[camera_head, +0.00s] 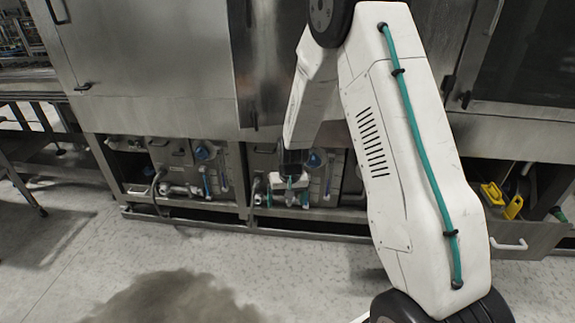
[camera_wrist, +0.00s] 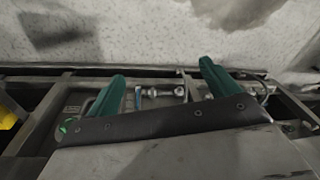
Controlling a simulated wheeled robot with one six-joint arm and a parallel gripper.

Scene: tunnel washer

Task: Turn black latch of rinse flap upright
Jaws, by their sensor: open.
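My gripper (camera_head: 288,192) is at the low open bays of the washer, partly hidden by my own arm in the head view. In the wrist view its two teal fingers (camera_wrist: 162,70) are spread apart with nothing held between them. Small black latches show on the steel front: one at the left door (camera_head: 83,87) and one at the right door (camera_head: 465,98). I cannot tell which flap is the rinse flap, and no latch is clear in the wrist view.
The low bays hold pipes and blue-capped fittings (camera_head: 205,152). At the right, a lowered steel panel with a white handle (camera_head: 509,244) stands near yellow parts (camera_head: 514,207). The grey floor (camera_head: 110,270) in front is clear apart from a dark stain.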

